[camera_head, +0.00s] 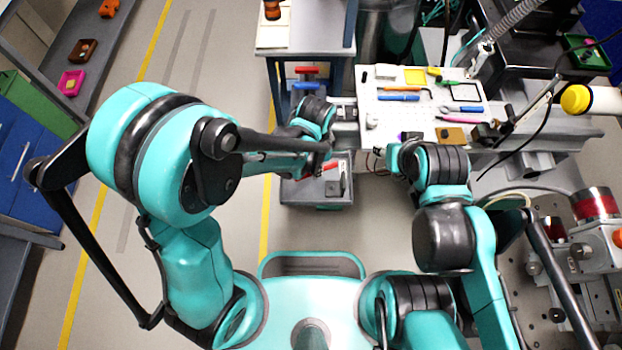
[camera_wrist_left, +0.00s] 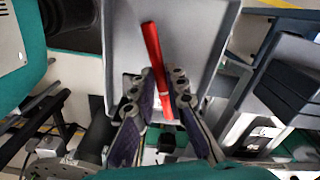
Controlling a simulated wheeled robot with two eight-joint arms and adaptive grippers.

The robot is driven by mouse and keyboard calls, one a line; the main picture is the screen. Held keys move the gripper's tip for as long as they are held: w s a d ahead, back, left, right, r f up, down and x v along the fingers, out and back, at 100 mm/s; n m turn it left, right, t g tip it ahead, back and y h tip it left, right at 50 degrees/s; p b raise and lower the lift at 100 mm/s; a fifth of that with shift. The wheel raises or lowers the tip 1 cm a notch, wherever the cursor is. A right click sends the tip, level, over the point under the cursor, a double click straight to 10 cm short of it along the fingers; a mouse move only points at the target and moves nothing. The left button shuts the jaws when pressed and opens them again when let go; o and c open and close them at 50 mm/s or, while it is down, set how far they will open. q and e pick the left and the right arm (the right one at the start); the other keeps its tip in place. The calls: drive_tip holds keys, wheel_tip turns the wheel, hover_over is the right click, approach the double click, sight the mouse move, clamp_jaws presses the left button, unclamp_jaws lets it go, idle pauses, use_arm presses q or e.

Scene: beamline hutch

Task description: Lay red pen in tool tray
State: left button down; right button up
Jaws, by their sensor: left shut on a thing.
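The red pen (camera_wrist_left: 152,45) is between the fingers of my left gripper (camera_wrist_left: 165,80) in the left wrist view, which are shut on it. The pen is tilted slightly, and its upper part sticks out beyond the fingertips over a light grey tray (camera_wrist_left: 118,40). In the head view the pen (camera_head: 329,166) shows as a small red piece above the grey tray (camera_head: 291,192), partly hidden by my left arm. My right gripper (camera_head: 378,160) is right of the tray; its fingers are too small to read.
A white pegboard (camera_head: 395,118) with several tools, including blue-handled ones, lies behind and right of the tray. A dark item (camera_head: 333,188) shows at the tray's right side. Red and blue clamp-like items (camera_head: 306,70) sit on a shelf behind. Open floor lies left of the tray.

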sight(314, 181)
use_arm(q)
drive_tip(key=shift+a+f, duration=0.1)
drive_tip(key=shift+f, duration=0.7)
wheel_tip(314, 181, down, 3)
drive_tip(key=shift+f+b, duration=0.1)
drive_tip(key=shift+b, duration=0.85)
drive_tip(key=shift+s, duration=0.1)
drive_tip(key=shift+f, duration=0.1)
drive_tip(key=c, duration=1.5)
unclamp_jaws()
drive_tip(key=shift+c, duration=0.2)
